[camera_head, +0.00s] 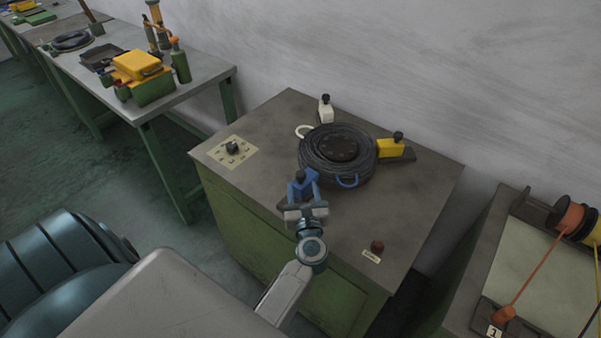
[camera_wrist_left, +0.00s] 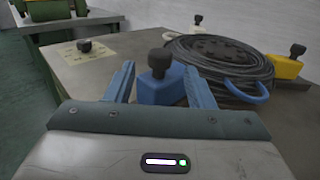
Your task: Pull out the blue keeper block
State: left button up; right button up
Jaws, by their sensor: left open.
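The blue keeper block (camera_wrist_left: 160,88) has a dark knob on top and stands at the near edge of the black cable coil (camera_head: 330,165). In the head view the blue block (camera_head: 311,178) is partly covered by my left gripper (camera_head: 299,190). That gripper is open, and in the left wrist view its two blue fingers (camera_wrist_left: 160,90) stand on either side of the block, with small gaps visible. A blue loop (camera_head: 347,182) lies at the coil's near right edge. My right gripper is not in view.
A white block (camera_head: 326,112) and a yellow block (camera_head: 389,148), both dark-knobbed, stand around the coil on the green cabinet's grey top (camera_head: 262,112). A knob plate (camera_head: 232,152) is at left, a red-brown knob (camera_head: 377,246) at front right. Bare top lies between.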

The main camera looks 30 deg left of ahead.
aim_at(301, 180)
pick_arm(q)
jog(key=x, duration=0.6)
jog(key=shift+s, duration=0.1)
grip_shut()
jog(key=s, duration=0.5)
jog(key=shift+s+a+f, duration=0.1)
jog(key=shift+s+a, duration=0.1)
jog(key=shift+w+f, duration=0.1)
